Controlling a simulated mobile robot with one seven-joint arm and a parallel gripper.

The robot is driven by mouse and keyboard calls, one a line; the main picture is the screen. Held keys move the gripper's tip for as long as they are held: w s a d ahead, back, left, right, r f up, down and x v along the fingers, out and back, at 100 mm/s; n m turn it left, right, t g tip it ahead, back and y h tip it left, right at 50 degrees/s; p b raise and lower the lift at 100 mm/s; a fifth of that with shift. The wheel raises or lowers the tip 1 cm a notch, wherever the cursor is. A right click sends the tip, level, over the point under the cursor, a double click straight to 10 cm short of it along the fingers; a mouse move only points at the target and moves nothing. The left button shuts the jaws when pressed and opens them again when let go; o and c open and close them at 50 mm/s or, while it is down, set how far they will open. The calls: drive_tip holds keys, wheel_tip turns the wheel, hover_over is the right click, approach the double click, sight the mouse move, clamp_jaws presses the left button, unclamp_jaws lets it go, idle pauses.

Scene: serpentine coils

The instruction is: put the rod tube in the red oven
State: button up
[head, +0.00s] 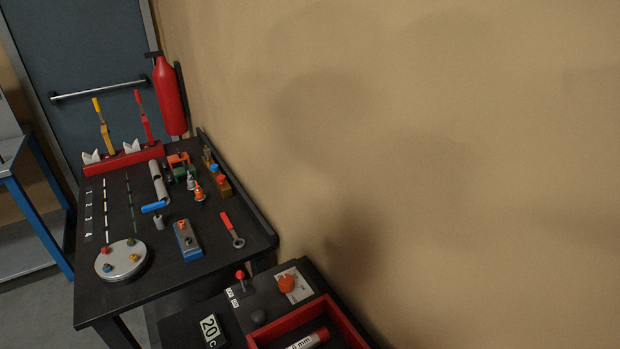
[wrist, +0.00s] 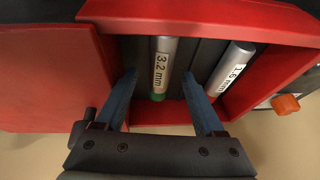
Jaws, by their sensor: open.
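The red oven (wrist: 292,24) is open below my gripper. A grey tube labelled 3.2 mm (wrist: 163,50), with a green end, lies in its dark interior. A second grey tube, labelled 1.6 mm (wrist: 233,70), lies along its right side in the wrist view. My gripper (wrist: 159,74) is open, with blue fingers on either side of the 3.2 mm tube's lower part; I cannot tell whether they touch it. In the head view the red oven (head: 349,323) is at the bottom edge, partly cut off, with a labelled tube (head: 305,342) inside. My gripper is not in the head view.
A red panel (wrist: 45,75) stands left of the oven opening in the wrist view. An orange knob (head: 286,283), a red-tipped lever (head: 240,275) and a 20 C display (head: 210,330) are near the oven. A black table (head: 125,205) holds several tools. The tan wall is close on the right.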

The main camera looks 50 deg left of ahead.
drive_tip(key=b+v, duration=0.1)
drive_tip(key=v, duration=1)
drive_tip(key=shift+r, duration=0.35)
drive_tip(key=shift+s, duration=0.15)
